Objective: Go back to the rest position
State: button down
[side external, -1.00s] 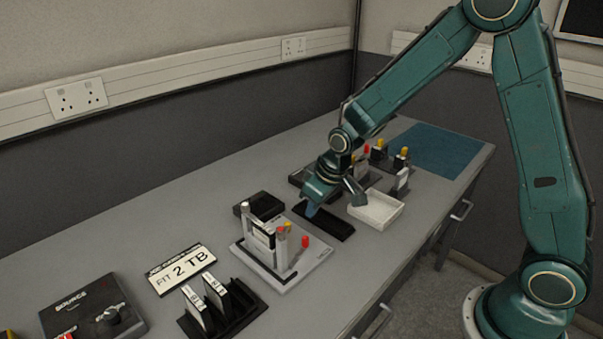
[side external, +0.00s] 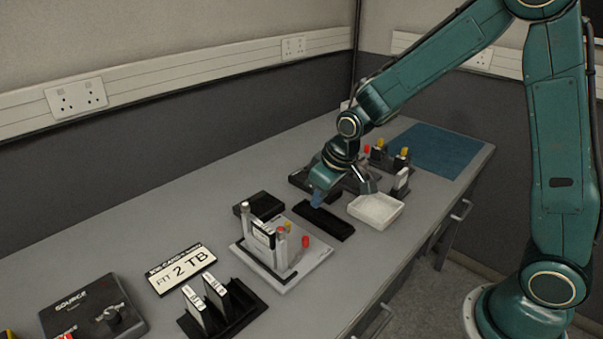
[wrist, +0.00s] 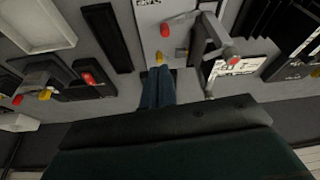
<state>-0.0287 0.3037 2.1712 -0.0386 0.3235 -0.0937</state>
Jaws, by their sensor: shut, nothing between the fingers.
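My gripper (side external: 317,199) is shut and empty, with its blue fingertips pointing down above the bench beside a black tray (side external: 325,222). In the wrist view the blue fingers (wrist: 157,88) are together with nothing between them. A light-grey fixture plate (side external: 283,262) with upright posts, a labelled module and red and yellow knobs stands to the left of my gripper. It also shows at the top of the wrist view (wrist: 165,35). My arm reaches in from the right, over the bench.
A white tray (side external: 375,210) lies right of my gripper, with black-and-coloured fixtures (side external: 380,158) behind it. A sign reading "FIT 2 TB" (side external: 181,270), a black rack (side external: 225,310) and a source box (side external: 92,310) stand at the front left. A blue mat (side external: 440,150) lies clear at the far end.

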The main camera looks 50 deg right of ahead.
jog(key=s+d+r, duration=0.1)
jog(key=s+r, duration=1.1)
jog(key=s+d+r+m+t, duration=0.1)
jog(key=s+r, duration=0.3)
jog(key=s, duration=0.8)
jog(key=shift+s+m+t+h, duration=0.15)
jog(key=shift+m+t+h, duration=0.15)
jog(key=c, duration=1.4)
grip_release()
jog(key=shift+w+d, duration=0.1)
jog(key=shift+w, duration=0.1)
jog(key=shift+o, duration=0.2)
jog(key=w+f+n+g+y, duration=0.2)
jog(key=w+f+n, duration=0.2)
jog(key=w+n, duration=0.7)
jog(key=w+d+f+n+g+y, duration=0.1)
jog(key=w+f+n+y, duration=0.1)
jog(key=w+f, duration=0.9)
jog(key=shift+w+d+n+g, duration=0.3)
jog(key=shift+w+g, duration=0.1)
jog(key=shift+w, duration=0.65)
